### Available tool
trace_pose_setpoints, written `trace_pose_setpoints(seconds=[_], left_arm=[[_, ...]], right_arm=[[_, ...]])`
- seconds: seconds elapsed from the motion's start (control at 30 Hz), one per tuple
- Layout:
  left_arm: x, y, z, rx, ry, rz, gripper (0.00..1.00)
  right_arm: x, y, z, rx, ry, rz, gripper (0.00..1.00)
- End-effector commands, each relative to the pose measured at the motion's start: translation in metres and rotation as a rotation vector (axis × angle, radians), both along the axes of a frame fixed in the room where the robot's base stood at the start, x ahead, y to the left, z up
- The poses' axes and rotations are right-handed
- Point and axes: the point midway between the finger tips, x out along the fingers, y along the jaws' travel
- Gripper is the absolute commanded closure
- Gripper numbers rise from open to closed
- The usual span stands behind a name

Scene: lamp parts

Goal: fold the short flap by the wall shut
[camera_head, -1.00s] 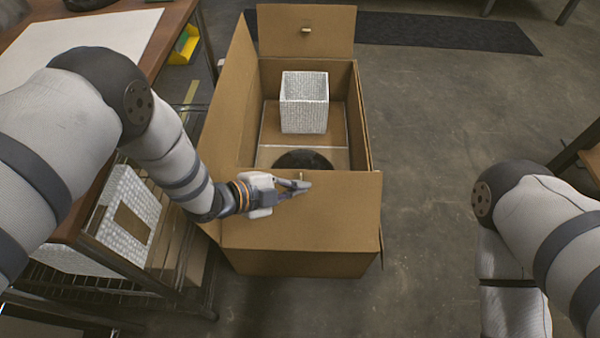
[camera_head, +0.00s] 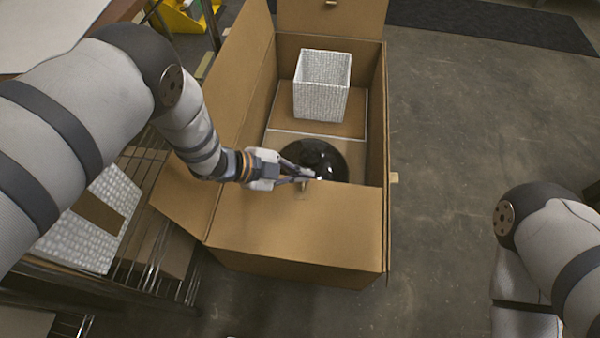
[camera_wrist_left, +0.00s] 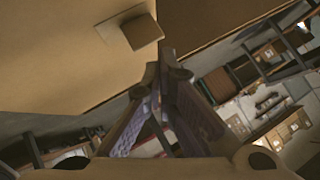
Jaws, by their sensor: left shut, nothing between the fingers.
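An open cardboard box (camera_head: 227,226) stands on the floor. Its near short flap (camera_head: 300,228) rises from the near wall and leans inward over the box's near end, with a small tab at its free edge. The far short flap (camera_head: 340,16) stands up at the far end and also has a tab. My left gripper (camera_head: 312,179) is shut and empty at the near flap's free edge, close to the tab; whether it touches is unclear. In the left wrist view its fingers (camera_wrist_left: 168,75) are beside a cardboard panel with a tab (camera_wrist_left: 142,32). My right gripper is out of view.
Inside the box are a white textured shade (camera_head: 321,92) and a black round base (camera_head: 322,158). The left long flap (camera_head: 180,190) is splayed outward. A wire rack (camera_head: 150,260) stands left. The floor (camera_head: 450,150) right of the box is clear.

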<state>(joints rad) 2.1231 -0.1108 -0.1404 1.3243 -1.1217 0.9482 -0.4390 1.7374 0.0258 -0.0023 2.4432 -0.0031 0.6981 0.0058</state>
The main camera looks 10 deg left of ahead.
Motion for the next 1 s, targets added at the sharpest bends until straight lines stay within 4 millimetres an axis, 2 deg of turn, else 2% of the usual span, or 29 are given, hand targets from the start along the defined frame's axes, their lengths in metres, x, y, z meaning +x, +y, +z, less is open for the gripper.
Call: trace_pose_setpoints(seconds=[0.2,0.7,0.77,1.0], left_arm=[[0.002,0.000,-0.007,0.000,0.000,0.000,1.00],[0.003,0.001,-0.005,0.000,-0.001,0.001,1.00],[0.001,0.006,-0.001,0.001,-0.001,0.000,1.00],[-0.016,0.041,0.029,0.000,-0.001,0.003,1.00]], right_arm=[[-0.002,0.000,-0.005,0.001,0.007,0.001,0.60],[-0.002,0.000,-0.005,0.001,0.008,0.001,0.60],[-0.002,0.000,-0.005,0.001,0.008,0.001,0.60],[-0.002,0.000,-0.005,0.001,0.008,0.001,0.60]])
